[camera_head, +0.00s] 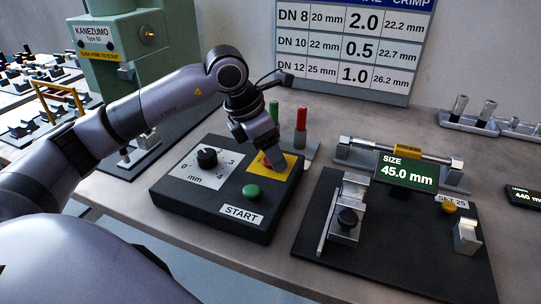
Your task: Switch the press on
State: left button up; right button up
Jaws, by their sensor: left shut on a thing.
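The black control box (174,200) lies on the bench. It carries a dial (207,158) on a white mm scale, a green button (251,192) with a START label (241,214), and a yellow plate (290,165) with a small red switch (267,161). My left gripper (272,166) points down over the yellow plate and is shut on the red switch, which it mostly hides. The switch's setting cannot be read. The green press (118,75), marked KANEZUMO, stands behind at the left. My right gripper is not in view.
A black fixture (393,254) with a 45.0 mm display (406,172) sits to the right. A green pin (274,109) and a red pin (301,122) stand behind the control box. A size chart (352,40) hangs on the wall.

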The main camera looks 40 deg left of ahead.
pick_arm(q)
jog(key=m+g+h, duration=0.1)
jog(key=m, duration=0.3)
jog(key=shift+w+a, duration=0.1)
jog(key=shift+w, duration=0.05)
jog(key=shift+w+m+g+h, duration=0.15)
jog(key=shift+m+g, duration=0.25)
jog(key=shift+m, duration=0.7)
jog(key=shift+s+m+g+h, duration=0.1)
jog(key=shift+m+g+h, duration=0.25)
jog(key=shift+m, duration=0.75)
jog(key=shift+r+m, duration=0.1)
jog(key=shift+m, duration=0.2)
jog(key=o, duration=1.1)
jog(key=shift+c, duration=0.2)
jog(key=v, duration=0.7)
